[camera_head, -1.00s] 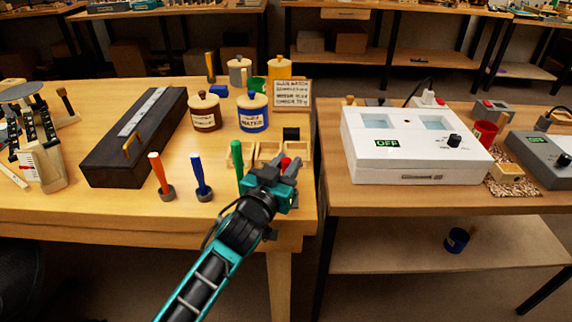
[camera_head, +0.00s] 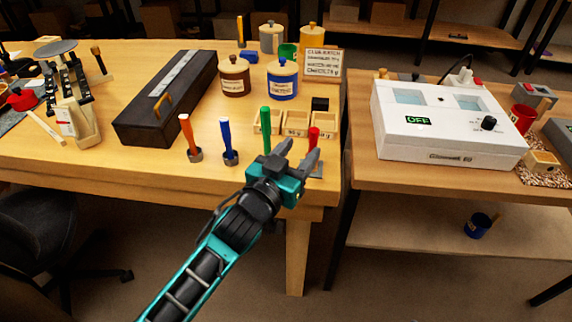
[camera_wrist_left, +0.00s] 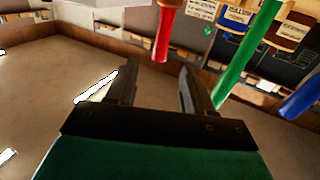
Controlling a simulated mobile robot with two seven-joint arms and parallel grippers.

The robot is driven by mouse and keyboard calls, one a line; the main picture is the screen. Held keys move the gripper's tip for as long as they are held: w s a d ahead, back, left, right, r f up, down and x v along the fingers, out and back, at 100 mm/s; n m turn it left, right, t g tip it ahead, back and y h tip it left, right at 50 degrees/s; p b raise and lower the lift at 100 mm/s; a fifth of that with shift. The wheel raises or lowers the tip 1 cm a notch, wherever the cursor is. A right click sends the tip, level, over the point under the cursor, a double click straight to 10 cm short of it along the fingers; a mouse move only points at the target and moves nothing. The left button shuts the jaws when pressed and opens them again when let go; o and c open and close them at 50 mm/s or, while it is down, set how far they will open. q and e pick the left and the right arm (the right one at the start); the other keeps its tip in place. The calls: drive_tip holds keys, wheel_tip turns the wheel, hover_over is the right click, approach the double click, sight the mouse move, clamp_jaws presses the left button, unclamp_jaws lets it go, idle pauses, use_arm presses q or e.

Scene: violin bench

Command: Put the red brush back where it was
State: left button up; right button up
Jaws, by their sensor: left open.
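The red brush (camera_head: 314,137) stands upright at the right end of a row of brushes near the table's front edge. A grey base (camera_head: 317,171) shows at its foot, partly behind a finger. My left gripper (camera_head: 297,154) is open and empty, just in front of it. In the left wrist view, the red handle (camera_wrist_left: 165,30) shows beyond the gap between the open fingers (camera_wrist_left: 157,84), apart from them. The green brush (camera_head: 265,128), blue brush (camera_head: 226,138) and orange brush (camera_head: 188,135) stand to its left. My right gripper is out of view.
Small wooden boxes (camera_head: 296,124) stand right behind the brushes. A brown jar (camera_head: 234,76), a blue jar (camera_head: 282,84) and a long black case (camera_head: 150,118) are further back. A white heater box (camera_head: 440,125) stands on the right table, across a gap.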

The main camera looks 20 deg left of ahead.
use_arm(q)
drive_tip(key=s+f+m+g, duration=0.1)
drive_tip(key=s+f+g, duration=0.6)
drive_tip(key=s+f, duration=0.9)
wheel_tip(320, 180, down, 3)
drive_tip(key=shift+s+r, duration=0.1)
drive_tip(key=shift+s, duration=0.05)
